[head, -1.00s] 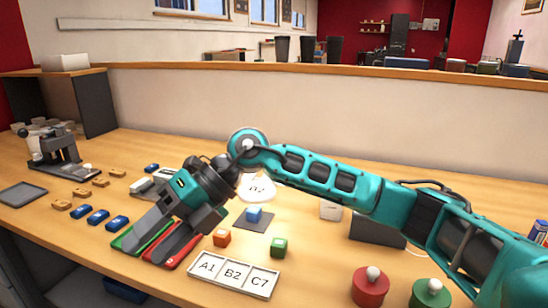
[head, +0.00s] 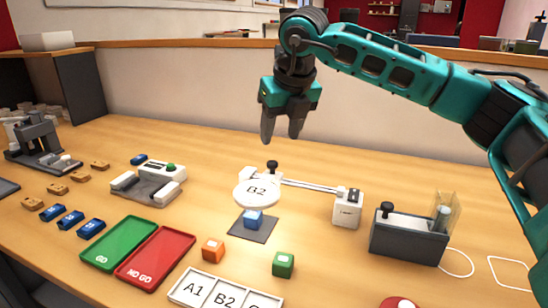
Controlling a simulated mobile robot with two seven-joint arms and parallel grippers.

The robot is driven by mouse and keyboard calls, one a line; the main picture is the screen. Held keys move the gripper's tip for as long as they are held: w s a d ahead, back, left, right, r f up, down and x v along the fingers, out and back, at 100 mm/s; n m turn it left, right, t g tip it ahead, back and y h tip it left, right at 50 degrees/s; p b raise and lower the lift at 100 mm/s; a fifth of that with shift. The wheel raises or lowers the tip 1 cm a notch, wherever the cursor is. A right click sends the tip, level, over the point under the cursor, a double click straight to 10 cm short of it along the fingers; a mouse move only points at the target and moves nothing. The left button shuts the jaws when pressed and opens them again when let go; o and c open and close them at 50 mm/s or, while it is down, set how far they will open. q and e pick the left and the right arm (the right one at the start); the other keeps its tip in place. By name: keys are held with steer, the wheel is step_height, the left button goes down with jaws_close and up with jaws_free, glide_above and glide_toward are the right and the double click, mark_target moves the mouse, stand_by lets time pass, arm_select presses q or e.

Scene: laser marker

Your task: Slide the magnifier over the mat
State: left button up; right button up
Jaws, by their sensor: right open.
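The magnifier is a round white lens (head: 257,193) reading "B2", with a black knob (head: 272,166) behind it. It sits by the left end of a thin rail (head: 310,186) that runs right to a white block (head: 347,208). The mat (head: 243,234) is a dark grey square just in front of the lens, with a blue cube (head: 253,219) on it. In this view the lens's lower edge is close to the cube's top. My right gripper (head: 282,137) points down, open and empty, above the black knob and apart from it. My left gripper is not in view.
A green GO tray (head: 119,243) and a red NO GO tray (head: 156,257) lie front left. An orange cube (head: 212,249), a green cube (head: 283,264) and a labelled tray (head: 222,294) are in front. A dark grey device (head: 408,238) stands right.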

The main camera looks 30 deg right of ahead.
mark_target(272, 162)
steer(key=x, duration=0.8)
steer(key=shift+a, duration=0.1)
jaws_close()
stand_by(0.4)
